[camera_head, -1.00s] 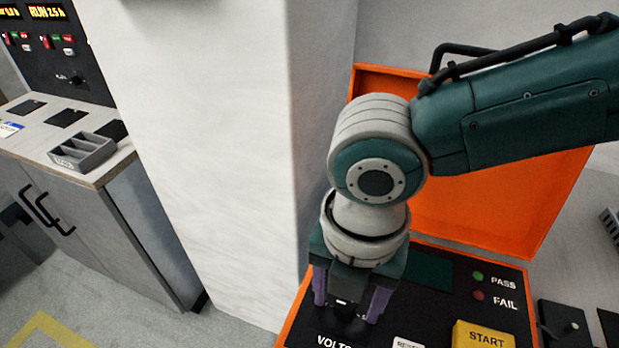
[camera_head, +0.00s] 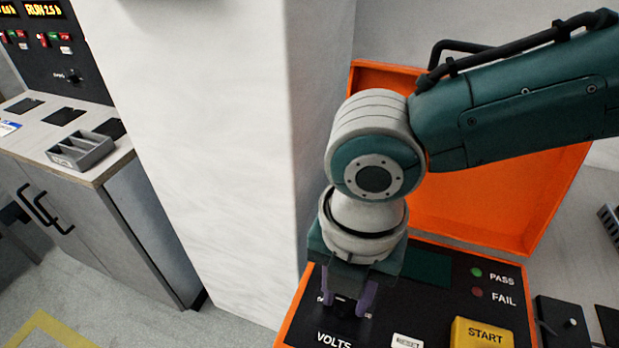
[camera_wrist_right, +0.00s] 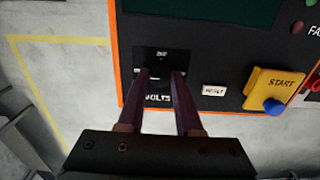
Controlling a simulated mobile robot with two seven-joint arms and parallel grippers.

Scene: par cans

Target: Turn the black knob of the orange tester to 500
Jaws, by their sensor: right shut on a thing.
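The orange tester (camera_head: 288,322) stands open at the lower right, its orange lid (camera_head: 480,205) raised behind my right arm. Its black panel has the word VOLTS, a white RESET button (camera_head: 407,341), a yellow START block (camera_head: 482,333) and PASS and FAIL lamps. My right gripper (camera_head: 346,308) points down at the panel just above VOLTS, its purple fingers closed on the black knob (camera_head: 343,306). In the right wrist view the fingers (camera_wrist_right: 162,75) reach the dark knob area; a number above it is too small to read surely. The knob's pointer is hidden. My left gripper is out of view.
A white pillar (camera_head: 215,150) stands left of the tester. Further left is a grey cabinet (camera_head: 100,225) with a grey compartment tray (camera_head: 82,150) and a control panel behind. A dark box (camera_head: 562,322) sits right of the tester.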

